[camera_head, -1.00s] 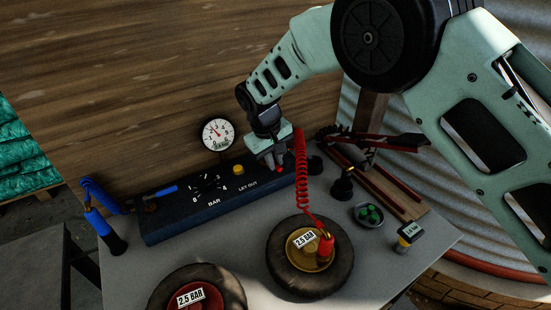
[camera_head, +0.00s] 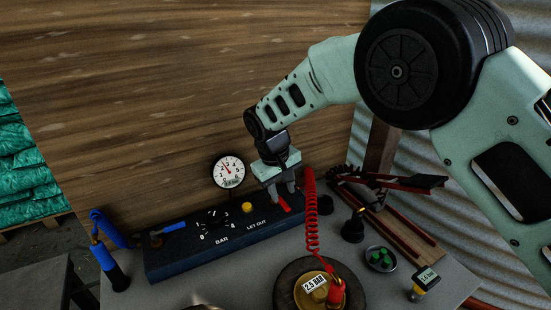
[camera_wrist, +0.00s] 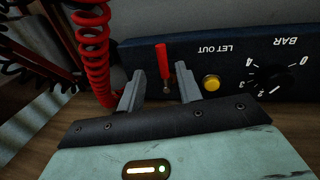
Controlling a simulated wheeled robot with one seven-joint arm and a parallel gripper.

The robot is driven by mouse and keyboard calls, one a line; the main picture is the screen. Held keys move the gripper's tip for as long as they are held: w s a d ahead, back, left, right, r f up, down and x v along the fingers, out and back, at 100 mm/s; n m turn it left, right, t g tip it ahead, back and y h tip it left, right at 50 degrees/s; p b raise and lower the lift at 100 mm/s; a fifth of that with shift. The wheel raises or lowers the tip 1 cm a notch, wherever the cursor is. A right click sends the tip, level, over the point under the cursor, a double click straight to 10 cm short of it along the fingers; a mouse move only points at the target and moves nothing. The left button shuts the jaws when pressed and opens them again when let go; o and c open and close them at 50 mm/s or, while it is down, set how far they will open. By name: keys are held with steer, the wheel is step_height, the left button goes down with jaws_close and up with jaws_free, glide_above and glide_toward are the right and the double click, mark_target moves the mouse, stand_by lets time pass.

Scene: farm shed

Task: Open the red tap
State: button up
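The red tap (camera_head: 284,205) is a small red lever at the right end of the dark blue panel (camera_head: 200,250), right of the words LET OUT. My gripper (camera_head: 281,194) is over it, fingers pointing down. In the wrist view the fingers (camera_wrist: 158,80) stand apart, one on each side of the red lever (camera_wrist: 163,58). Gaps show between lever and fingers, and I see no contact. The lever lies across the panel, its free end pointing away from the wrist. A red coiled hose (camera_head: 311,215) hangs just right of the gripper.
A gauge (camera_head: 229,171) stands behind the panel, with a yellow button (camera_head: 247,207) and black dial (camera_head: 213,224) left of the tap. A blue-handled tool (camera_head: 104,258) is at left. A tyre (camera_head: 288,285), a bowl of green caps (camera_head: 381,258) and a digital gauge (camera_head: 425,281) are in front.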

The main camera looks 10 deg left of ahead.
step_height(320, 180, up, 14)
steer(key=s+a+b, duration=0.1)
steer(key=a, duration=0.1)
steer(key=shift+s+f, duration=0.2)
steer(key=shift+s, duration=0.15)
steer(key=s+d+f, duration=0.1)
steer(key=s+d, duration=0.5)
steer(key=s, duration=0.4)
steer(key=s+d+f+g+y, duration=0.1)
steer(key=s+d, duration=0.6)
steer(key=s, duration=0.4)
steer(key=s+d+f+y, duration=0.1)
steer(key=s+d, duration=0.6)
steer(key=s, duration=0.3)
steer(key=shift+s+d+f, duration=0.15)
steer(key=shift+s+f, duration=0.1)
steer(key=shift+f, duration=0.1)
